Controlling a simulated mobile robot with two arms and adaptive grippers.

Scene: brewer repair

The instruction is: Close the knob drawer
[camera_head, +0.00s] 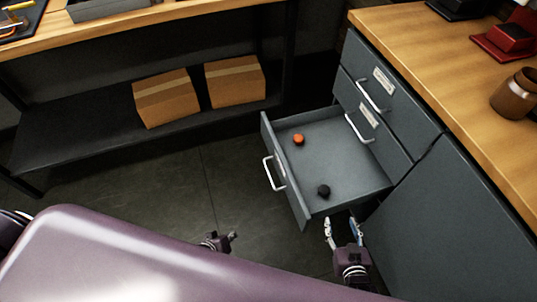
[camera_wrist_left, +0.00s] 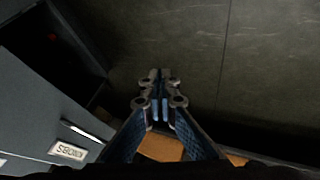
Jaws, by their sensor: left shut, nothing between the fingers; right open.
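The grey knob drawer (camera_head: 340,143) is pulled out from the cabinet in the head view. An orange knob (camera_head: 298,140) and a black knob (camera_head: 323,190) lie in it. Its handle (camera_head: 274,173) is on the front panel. In the left wrist view the drawer front with its KNOBS label (camera_wrist_left: 68,151) is at lower left. My left gripper (camera_head: 233,236) is shut and empty, in front of the drawer and apart from it; its closed fingers also show in the left wrist view (camera_wrist_left: 160,78). My right gripper (camera_head: 342,222) is open beside the drawer's near side, close to the cabinet.
Two closed drawers with handles (camera_head: 371,96) sit higher in the cabinet (camera_head: 455,215). A wooden counter (camera_head: 440,70) tops it, with a brown cup (camera_head: 514,93) at right. Cardboard boxes (camera_head: 166,100) stand on a low dark shelf at the back left. The floor (camera_head: 215,180) before the drawer is clear.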

